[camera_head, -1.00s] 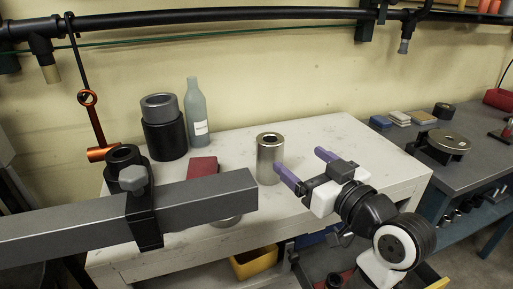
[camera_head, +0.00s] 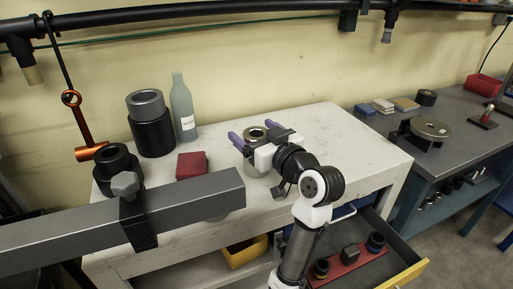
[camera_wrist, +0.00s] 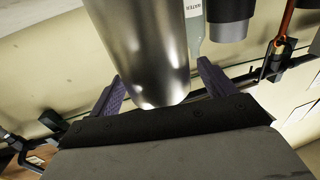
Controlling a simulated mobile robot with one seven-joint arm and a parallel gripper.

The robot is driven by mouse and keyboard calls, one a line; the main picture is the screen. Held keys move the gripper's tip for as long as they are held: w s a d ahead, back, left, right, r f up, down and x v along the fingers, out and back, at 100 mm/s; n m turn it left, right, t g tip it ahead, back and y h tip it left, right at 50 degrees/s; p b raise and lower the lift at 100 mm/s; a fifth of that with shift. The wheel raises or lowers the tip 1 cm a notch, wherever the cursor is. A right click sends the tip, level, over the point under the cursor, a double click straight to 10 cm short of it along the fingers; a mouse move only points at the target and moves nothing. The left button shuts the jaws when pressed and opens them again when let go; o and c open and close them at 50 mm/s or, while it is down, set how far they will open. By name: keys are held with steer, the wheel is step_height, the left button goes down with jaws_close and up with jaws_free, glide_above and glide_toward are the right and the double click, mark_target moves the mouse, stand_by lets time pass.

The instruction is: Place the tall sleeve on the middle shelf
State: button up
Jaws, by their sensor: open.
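A shiny steel sleeve (camera_head: 257,168), upright with an open top, stands on the white bench top (camera_head: 310,140). My gripper (camera_head: 252,133) is open, its purple fingers on either side of the sleeve's upper part. The palm and wrist partly hide the sleeve in the head view. In the wrist view the sleeve (camera_wrist: 145,45) fills the space between the fingers, close to the palm; I cannot tell whether they touch. A shelf (camera_head: 205,277) shows under the bench top, mostly hidden; I cannot tell which level it is.
A black cylinder (camera_head: 152,137) with a grey ring, a bottle (camera_head: 183,108) and a red block (camera_head: 192,165) stand left of the sleeve. A grey beam (camera_head: 190,200) crosses in front. A yellow bin (camera_head: 245,252) sits below. An open drawer (camera_head: 405,277) juts out at right.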

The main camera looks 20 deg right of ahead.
steer(key=shift+x, duration=0.75)
jaws_close()
steer(key=shift+r, duration=0.2)
